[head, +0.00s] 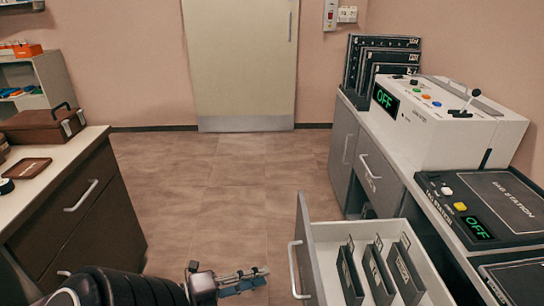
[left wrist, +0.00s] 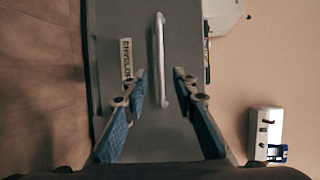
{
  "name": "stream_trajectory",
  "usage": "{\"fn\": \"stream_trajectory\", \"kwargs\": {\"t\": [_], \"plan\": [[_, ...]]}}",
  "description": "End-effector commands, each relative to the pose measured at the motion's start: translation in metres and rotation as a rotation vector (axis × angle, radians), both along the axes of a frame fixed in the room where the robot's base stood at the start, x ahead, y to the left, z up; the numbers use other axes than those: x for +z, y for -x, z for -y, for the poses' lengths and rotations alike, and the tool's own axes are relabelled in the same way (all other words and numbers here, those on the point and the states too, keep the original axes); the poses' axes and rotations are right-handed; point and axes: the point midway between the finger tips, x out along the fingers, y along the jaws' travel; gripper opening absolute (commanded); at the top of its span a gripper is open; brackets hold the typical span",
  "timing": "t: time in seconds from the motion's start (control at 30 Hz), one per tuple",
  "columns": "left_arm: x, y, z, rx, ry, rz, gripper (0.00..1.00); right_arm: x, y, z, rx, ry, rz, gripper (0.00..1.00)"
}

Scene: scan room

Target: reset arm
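My left gripper (head: 262,278) is low in the middle of the head view, just left of the pulled-out drawer (head: 330,232). A small gap shows between its fingertips and the drawer's pale handle (head: 294,268). In the left wrist view my left gripper (left wrist: 160,76) is open, with its blue-padded fingers spread apart. The handle (left wrist: 158,45) appears between the fingertips in that view, in front of a grey drawer face (left wrist: 185,35) with a label that starts "ENVELO". Nothing is held. My right gripper is not in view.
The open drawer holds several dark upright dividers (head: 378,275). A white machine (head: 450,130) and a dark station box (head: 490,205), both reading OFF, stand on the right counter. A dark cabinet (head: 90,215) with a brown case (head: 42,124) stands left. The floor (head: 225,185) between is clear.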

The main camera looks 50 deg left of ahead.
Motion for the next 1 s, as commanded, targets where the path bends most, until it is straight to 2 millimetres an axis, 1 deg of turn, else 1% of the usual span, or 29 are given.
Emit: {"fn": "stream_trajectory", "kwargs": {"t": [0.03, 0.17, 0.77, 0.87, 0.97, 1.0], "plan": [[0.001, 0.004, -0.001, 0.000, 0.001, -0.001, 0.26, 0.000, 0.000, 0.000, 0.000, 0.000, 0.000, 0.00], [0.002, 0.009, -0.002, 0.000, 0.000, 0.001, 0.26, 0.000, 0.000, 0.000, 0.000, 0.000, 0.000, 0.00], [0.002, 0.009, -0.002, 0.002, 0.002, 0.000, 0.26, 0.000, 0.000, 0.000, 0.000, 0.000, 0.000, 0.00], [0.000, 0.003, -0.002, 0.036, 0.025, -0.010, 0.26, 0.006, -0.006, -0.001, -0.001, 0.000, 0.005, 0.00], [-0.004, -0.009, -0.002, 0.124, 0.085, -0.039, 0.26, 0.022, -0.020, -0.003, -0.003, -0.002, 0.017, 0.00], [-0.007, -0.015, -0.001, 0.172, 0.119, -0.058, 0.26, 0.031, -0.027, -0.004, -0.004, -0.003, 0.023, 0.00]]}}
